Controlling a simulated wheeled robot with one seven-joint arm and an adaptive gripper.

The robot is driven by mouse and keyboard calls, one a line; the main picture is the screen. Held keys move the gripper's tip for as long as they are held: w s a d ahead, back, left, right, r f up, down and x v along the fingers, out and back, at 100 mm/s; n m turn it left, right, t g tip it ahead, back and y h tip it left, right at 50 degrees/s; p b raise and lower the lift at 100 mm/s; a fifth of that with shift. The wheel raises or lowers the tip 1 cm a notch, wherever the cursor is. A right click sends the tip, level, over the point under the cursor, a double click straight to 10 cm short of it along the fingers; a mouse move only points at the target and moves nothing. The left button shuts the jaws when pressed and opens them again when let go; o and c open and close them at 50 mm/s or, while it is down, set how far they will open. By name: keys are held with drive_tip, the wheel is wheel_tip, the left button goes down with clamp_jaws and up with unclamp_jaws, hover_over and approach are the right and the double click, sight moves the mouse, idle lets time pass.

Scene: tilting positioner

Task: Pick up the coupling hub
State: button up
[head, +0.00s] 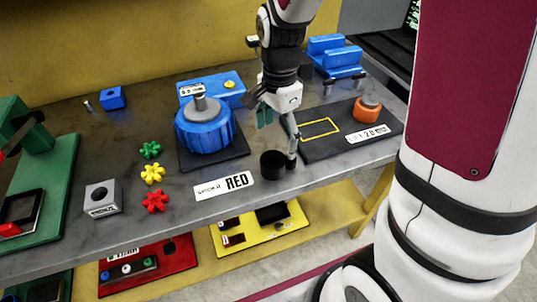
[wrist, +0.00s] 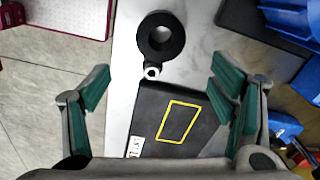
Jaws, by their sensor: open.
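A short black cylinder with a round central hole (head: 272,164) looks like the coupling hub. It stands on the grey bench near the front edge, left of the dark mat. It also shows at the top of the wrist view (wrist: 178,38). A small pale ring-ended piece (wrist: 152,72) stands right beside it, between it and the mat. My gripper (head: 277,118) hangs above the bench behind the black cylinder.
A dark mat (head: 345,142) with a yellow outline bears an orange-topped piece (head: 367,110). A blue ribbed housing (head: 205,132) stands left of my gripper. Coloured star pieces (head: 152,173) and a grey block (head: 103,197) lie further left.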

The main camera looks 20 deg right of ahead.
sight(275, 160)
drive_tip(key=f, duration=1)
drive_tip(key=shift+a+f, duration=0.15)
drive_tip(key=shift+a, duration=0.1)
